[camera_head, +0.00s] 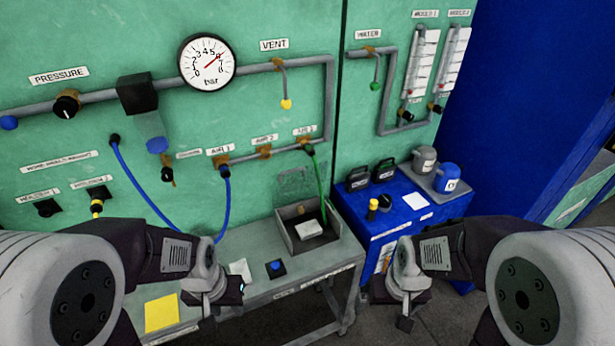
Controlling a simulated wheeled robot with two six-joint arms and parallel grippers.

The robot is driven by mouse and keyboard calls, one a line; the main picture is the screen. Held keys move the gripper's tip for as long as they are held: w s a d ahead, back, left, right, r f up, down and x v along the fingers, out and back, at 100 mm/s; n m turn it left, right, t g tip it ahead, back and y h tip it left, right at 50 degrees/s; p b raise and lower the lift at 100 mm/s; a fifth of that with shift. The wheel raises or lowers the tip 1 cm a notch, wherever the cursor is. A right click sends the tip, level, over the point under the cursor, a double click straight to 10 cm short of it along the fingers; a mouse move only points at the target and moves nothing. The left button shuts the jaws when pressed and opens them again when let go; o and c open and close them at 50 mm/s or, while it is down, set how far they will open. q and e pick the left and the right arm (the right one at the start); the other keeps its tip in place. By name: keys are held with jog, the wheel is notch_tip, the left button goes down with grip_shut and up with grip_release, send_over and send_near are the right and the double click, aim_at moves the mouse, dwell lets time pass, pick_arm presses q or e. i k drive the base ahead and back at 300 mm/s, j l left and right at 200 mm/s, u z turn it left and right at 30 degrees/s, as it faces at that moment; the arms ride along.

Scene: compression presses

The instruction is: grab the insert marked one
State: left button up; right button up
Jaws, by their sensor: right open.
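I cannot read a mark "one" on any loose thing, so I cannot tell which is the insert. Two dark handled pieces, a left one (358,180) and a right one (383,170), stand on the blue cabinet (345,214). A grey cup-like piece (424,159) and a blue one (447,178) with a small white mark stand on a grey plate there. A pale block (309,229) lies in the open box on the bench. My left gripper (228,303) is above the bench front, its jaws unclear. My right gripper (406,312) is open and empty, in front of the cabinet.
The grey bench (262,291) carries a yellow sheet (161,313), a blue button box (276,268) and the open metal box (288,212) with a green hose above. A yellow-topped dark piece (373,207) and white paper (416,200) are on the cabinet. A green panel with gauge and pipes stands behind.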

aim_at(305, 231)
jog(key=i+l+u, duration=0.15)
jog(key=l+u, duration=0.3)
jog(key=i+l+u, duration=0.1)
jog(key=l+u, duration=0.75)
